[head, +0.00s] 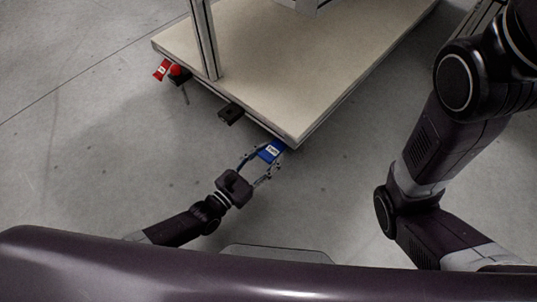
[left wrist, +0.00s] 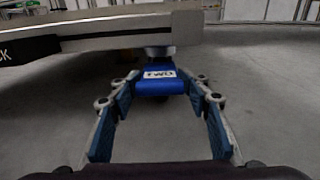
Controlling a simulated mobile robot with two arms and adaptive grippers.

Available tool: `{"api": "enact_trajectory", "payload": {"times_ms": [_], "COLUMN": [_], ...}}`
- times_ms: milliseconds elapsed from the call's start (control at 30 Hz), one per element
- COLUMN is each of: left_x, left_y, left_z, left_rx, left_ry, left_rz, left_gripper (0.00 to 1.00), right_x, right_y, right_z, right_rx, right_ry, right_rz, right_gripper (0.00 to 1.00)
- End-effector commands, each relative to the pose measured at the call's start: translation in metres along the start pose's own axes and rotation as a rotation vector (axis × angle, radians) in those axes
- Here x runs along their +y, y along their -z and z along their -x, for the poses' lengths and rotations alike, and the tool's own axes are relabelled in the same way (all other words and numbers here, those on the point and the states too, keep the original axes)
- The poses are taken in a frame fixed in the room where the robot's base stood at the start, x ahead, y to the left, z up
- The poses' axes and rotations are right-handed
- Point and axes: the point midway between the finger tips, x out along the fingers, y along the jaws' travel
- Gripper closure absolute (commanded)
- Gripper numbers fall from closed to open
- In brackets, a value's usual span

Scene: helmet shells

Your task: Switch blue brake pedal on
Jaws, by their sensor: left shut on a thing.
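The blue brake pedal (head: 270,151) sticks out from under the near corner of the cart and carries a white label with dark letters. In the left wrist view the pedal (left wrist: 158,84) is straight ahead, below the cart's edge. My left gripper (head: 264,162) is at the pedal, with one finger on each side of it. In the left wrist view its blue-padded fingers (left wrist: 160,88) are shut on the pedal's sides; the exact contact is hard to see. My right arm shows at the right, but its gripper is out of view.
The cart (head: 300,70) has a pale flat top and a metal upright (head: 204,40). A black pedal (head: 230,113) and a red tagged pedal (head: 161,69) stick out along its left edge. The grey floor (head: 100,150) around is clear.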

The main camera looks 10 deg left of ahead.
Motion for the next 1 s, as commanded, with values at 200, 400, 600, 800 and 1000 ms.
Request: {"api": "enact_trajectory", "payload": {"times_ms": [200, 400, 600, 800, 1000], "left_x": [0.0005, 0.0006, 0.0007, 0.0007, 0.0008], "left_y": [0.0005, 0.0006, 0.0007, 0.0008, 0.0009], "left_z": [0.0004, 0.0005, 0.0005, 0.0006, 0.0006], "left_rx": [0.001, 0.001, 0.002, 0.002, 0.002], "left_ry": [-0.001, -0.001, -0.001, -0.001, -0.001], "left_rz": [0.000, 0.000, 0.000, 0.000, 0.000], "left_gripper": [1.00, 1.00, 1.00, 1.00, 1.00], "right_x": [0.0001, 0.0000, -0.0001, -0.0002, -0.0004], "right_y": [0.0002, 0.0004, 0.0005, 0.0008, 0.0010], "right_z": [-0.0002, -0.0003, -0.0003, -0.0004, -0.0004], "right_rx": [0.001, 0.001, 0.002, 0.002, 0.003], "right_ry": [0.000, 0.000, 0.000, 0.000, 0.001], "right_rz": [0.000, 0.000, 0.000, -0.001, -0.001], "right_gripper": [0.71, 0.71, 0.71, 0.71, 0.71]}}
